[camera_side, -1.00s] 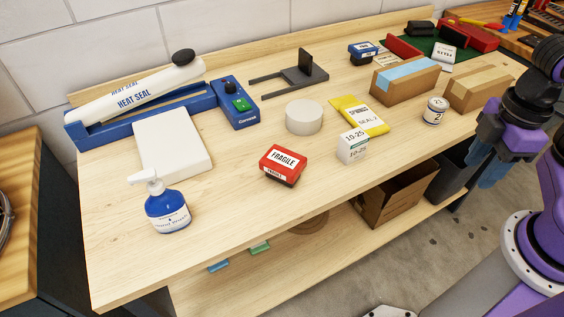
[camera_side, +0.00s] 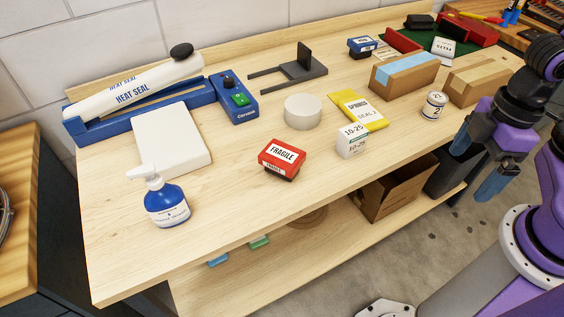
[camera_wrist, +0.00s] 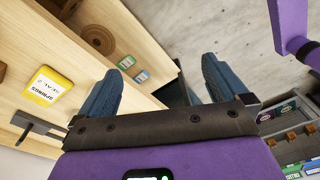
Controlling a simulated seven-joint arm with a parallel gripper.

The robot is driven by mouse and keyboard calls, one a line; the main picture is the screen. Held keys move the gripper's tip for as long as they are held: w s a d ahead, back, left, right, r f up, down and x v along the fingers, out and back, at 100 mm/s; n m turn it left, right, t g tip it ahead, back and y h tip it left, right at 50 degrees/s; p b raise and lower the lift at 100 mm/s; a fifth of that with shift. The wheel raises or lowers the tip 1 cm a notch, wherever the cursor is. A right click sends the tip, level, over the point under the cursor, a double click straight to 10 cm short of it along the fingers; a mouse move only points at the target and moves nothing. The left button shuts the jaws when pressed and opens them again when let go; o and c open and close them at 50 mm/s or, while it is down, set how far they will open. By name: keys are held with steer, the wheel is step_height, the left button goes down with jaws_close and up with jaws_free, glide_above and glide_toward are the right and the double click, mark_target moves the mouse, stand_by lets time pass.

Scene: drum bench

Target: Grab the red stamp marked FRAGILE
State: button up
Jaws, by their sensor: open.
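The red stamp (camera_side: 281,159) marked FRAGILE sits on the wooden bench near its front edge, in the middle of the side view. It is a red block with white labels and a dark lower part. My gripper (camera_side: 468,174) is open and empty, off the bench's front edge at the right, well apart from the stamp. In the wrist view the two blue fingers of my gripper (camera_wrist: 160,66) are spread with nothing between them. The stamp does not show in the wrist view.
A white 10-25 box (camera_side: 352,141) stands right of the stamp, with a yellow springs packet (camera_side: 361,110) behind it. A white roll (camera_side: 303,111), a small tin (camera_side: 433,105), cartons (camera_side: 404,75) and a blue pump bottle (camera_side: 166,204) are around. The bench in front of the stamp is clear.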

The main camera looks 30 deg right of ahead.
steer(key=a+f+m+y, duration=0.1)
steer(key=a+f+y, duration=0.2)
steer(key=a, duration=0.5)
steer(key=m+t+y, duration=0.3)
steer(key=m+t, duration=0.2)
steer(key=t, duration=0.7)
glide_toward(299, 163)
steer(key=shift+x, duration=7.35)
steer(key=shift+w+d+r, duration=0.1)
steer(key=shift+d, duration=0.05)
steer(key=c, duration=1.1)
steer(key=shift+c, duration=0.2)
